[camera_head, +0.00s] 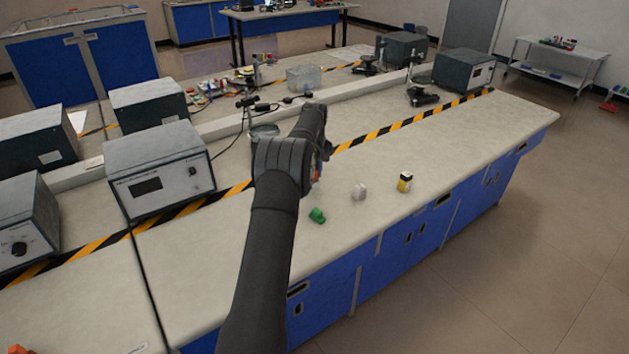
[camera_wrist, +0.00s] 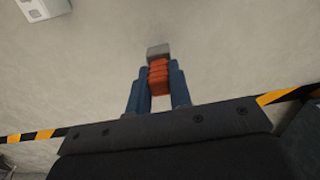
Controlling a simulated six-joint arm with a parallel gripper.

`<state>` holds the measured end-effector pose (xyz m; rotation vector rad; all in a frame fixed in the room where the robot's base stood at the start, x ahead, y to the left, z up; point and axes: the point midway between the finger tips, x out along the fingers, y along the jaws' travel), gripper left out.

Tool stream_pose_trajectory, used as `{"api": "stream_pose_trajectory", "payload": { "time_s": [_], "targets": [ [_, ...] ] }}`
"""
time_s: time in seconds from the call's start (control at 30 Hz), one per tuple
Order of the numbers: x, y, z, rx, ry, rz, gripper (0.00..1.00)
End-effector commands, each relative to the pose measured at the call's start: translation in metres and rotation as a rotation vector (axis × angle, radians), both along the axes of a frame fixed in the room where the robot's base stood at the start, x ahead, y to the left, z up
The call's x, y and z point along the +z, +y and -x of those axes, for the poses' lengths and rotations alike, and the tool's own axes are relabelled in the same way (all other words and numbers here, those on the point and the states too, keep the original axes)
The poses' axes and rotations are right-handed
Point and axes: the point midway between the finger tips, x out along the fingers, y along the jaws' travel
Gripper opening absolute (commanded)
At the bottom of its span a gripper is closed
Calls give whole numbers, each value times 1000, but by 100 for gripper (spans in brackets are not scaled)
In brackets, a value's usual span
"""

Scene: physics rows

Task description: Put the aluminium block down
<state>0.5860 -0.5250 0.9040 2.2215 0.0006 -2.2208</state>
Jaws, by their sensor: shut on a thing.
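In the wrist view the grey aluminium block (camera_wrist: 158,50) shows at the tips of my gripper (camera_wrist: 157,72). The two blue fingers are closed around an orange ribbed part (camera_wrist: 158,78) directly behind the grey face. I cannot tell whether this orange part belongs to the block or to the fingers. Pale bench surface lies behind the block, and whether they touch is unclear. In the head view my dark arm hides most of the gripper and the block; only a little orange shows beside the wrist.
On the bench (camera_head: 480,135), right of my arm, are a green piece (camera_head: 317,215), a pale grey piece (camera_head: 359,191) and a yellow-black-white battery-like item (camera_head: 404,182). A grey instrument box (camera_head: 160,170) stands left. A black-yellow stripe (camera_head: 400,125) runs behind. The bench's right part is clear.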

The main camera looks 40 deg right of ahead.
Motion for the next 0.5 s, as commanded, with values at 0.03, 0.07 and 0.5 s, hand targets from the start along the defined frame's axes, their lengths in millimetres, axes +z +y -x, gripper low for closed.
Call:
{"api": "stream_pose_trajectory", "payload": {
  "time_s": [0.03,0.07,0.5],
  "targets": [
    [-7,0,1,0,2,-1,0],
    [-12,0,1,0,2,-2,0],
    [-34,0,1,0,1,-1,0]
  ]
}}
